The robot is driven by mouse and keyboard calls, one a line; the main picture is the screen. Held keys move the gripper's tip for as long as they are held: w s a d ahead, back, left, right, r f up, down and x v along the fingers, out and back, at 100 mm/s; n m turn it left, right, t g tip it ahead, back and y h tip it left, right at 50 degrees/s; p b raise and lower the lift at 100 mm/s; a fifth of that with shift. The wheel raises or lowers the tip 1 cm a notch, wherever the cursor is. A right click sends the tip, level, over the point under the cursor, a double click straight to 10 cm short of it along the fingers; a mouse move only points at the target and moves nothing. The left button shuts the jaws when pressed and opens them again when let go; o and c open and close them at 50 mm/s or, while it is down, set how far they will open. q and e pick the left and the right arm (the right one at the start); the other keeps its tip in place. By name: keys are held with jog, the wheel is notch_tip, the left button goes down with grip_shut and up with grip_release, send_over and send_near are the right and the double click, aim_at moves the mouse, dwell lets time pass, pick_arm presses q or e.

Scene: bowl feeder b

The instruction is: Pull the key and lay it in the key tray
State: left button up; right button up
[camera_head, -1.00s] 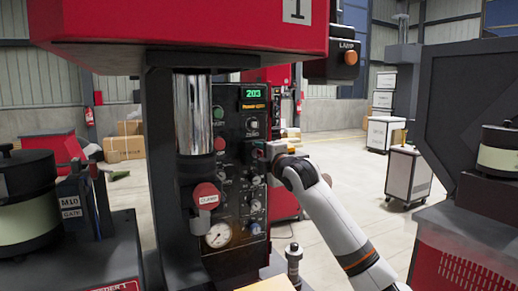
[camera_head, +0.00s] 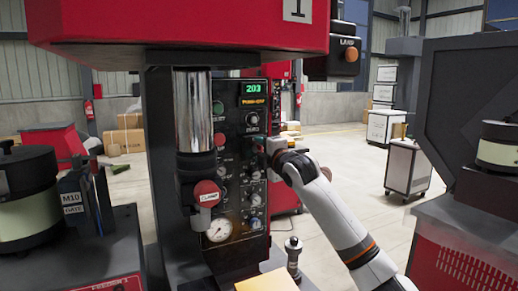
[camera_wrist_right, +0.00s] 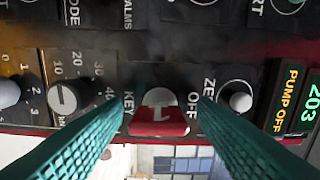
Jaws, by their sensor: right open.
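The key (camera_wrist_right: 160,122) shows in the right wrist view as a red head with a pale mark, at the panel's switch between the labels KEY and OFF. My right gripper (camera_wrist_right: 160,108) is open, with one green finger on each side of the key; I cannot tell whether either touches it. In the head view my right gripper (camera_head: 271,147) is at the right edge of the dark control panel (camera_head: 238,178), and the key is hidden there. I cannot make out the key tray. My left gripper is not in view.
A ZERO-side knob (camera_wrist_right: 238,100) and a numbered dial (camera_wrist_right: 64,98) flank the key. A yellow surface (camera_head: 268,283) shows at the bottom.

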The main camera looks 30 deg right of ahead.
dwell(0.7)
jog(key=shift+p, duration=0.4)
grip_shut()
jog(key=shift+s+f, duration=0.1)
jog(key=shift+s+a+b, duration=0.2)
jog(key=shift+s+b, duration=0.05)
jog(key=shift+s, duration=1.2)
jog(key=shift+s+a+b, duration=0.15)
jog(key=shift+s+b, duration=0.1)
jog(key=shift+s, duration=1.15)
